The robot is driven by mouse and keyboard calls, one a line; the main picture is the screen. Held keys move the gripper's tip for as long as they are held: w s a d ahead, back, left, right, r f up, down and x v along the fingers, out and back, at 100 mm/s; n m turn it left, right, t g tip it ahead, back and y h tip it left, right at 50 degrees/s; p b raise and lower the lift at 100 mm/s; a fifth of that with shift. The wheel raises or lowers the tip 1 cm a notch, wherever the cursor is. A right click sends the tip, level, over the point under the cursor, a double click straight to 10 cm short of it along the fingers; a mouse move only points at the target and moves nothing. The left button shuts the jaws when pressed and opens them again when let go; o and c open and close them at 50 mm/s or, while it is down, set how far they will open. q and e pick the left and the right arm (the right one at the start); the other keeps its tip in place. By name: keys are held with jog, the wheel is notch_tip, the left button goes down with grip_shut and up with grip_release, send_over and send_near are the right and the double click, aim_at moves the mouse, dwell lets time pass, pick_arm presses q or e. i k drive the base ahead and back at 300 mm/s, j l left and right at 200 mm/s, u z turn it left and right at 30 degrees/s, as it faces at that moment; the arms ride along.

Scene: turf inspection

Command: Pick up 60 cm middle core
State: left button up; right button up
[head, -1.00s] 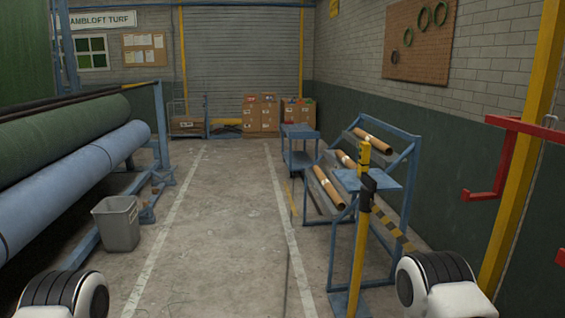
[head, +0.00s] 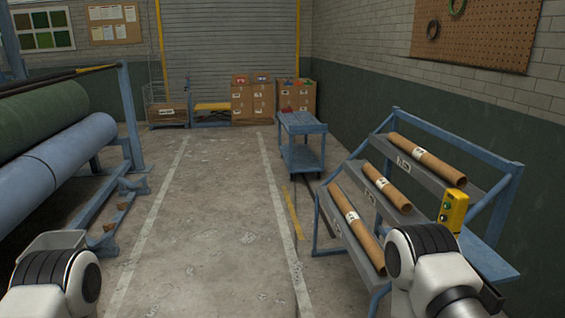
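Three brown cardboard cores with white labels lie on a blue sloped rack (head: 503,190) at the right of the head view. One core (head: 430,160) is on the top tier, one core (head: 388,187) on the middle tier, and one core (head: 356,226) on the lowest tier. The middle-tier core looks shortest. The label print is too small to read. Part of the lowest tier is hidden by my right arm. Only white and black parts of my two arms show at the bottom corners; neither gripper is in view.
A blue cart (head: 302,125) stands beyond the rack. Cardboard boxes (head: 253,103) are at the back. The marked lane between is clear.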

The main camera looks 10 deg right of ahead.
aim_at(444, 171)
jog(key=i, duration=1.65)
jog(key=i+j+z, duration=0.1)
jog(key=i, duration=1.6)
